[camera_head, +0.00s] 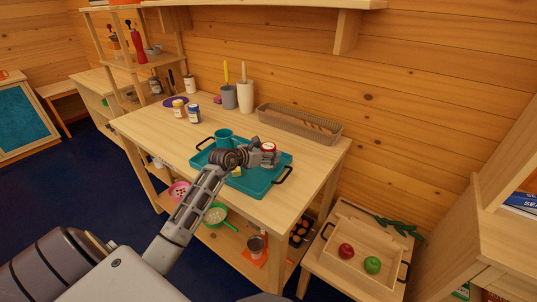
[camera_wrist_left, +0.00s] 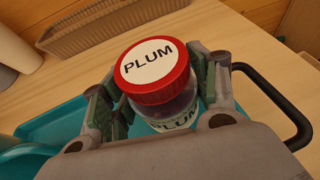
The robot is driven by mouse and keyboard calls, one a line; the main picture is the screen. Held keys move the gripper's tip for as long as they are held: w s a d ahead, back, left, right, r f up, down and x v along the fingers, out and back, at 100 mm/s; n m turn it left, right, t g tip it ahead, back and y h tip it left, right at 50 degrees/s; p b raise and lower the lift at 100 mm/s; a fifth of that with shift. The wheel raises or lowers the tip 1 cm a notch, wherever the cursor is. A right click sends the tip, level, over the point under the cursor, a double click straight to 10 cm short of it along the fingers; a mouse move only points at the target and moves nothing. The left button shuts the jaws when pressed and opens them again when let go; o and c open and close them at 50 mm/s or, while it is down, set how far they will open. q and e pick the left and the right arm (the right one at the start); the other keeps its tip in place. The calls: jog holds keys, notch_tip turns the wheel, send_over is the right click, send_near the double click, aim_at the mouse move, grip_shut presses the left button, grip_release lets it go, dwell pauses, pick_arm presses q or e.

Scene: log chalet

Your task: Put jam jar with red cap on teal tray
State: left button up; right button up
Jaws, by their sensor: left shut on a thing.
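The jam jar with the red cap (camera_head: 268,147) is held upright or slightly tilted in my left gripper (camera_head: 267,156), over the right part of the teal tray (camera_head: 262,187). In the left wrist view its red cap (camera_wrist_left: 152,70) has a white disc reading PLUM, and the fingers of my left gripper (camera_wrist_left: 160,95) close on both sides of the jar. The tray (camera_wrist_left: 55,120) lies beneath. I cannot tell whether the jar's base touches it. My right gripper is in neither view.
A teal mug (camera_head: 223,138) stands on the tray's back left. A black tray handle (camera_wrist_left: 285,105) is right of the gripper.

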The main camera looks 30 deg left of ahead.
pick_arm(q)
jog(key=o, duration=0.9)
jog(key=shift+f, duration=0.15)
jog(key=o, duration=0.4)
jog(key=shift+o, duration=0.2)
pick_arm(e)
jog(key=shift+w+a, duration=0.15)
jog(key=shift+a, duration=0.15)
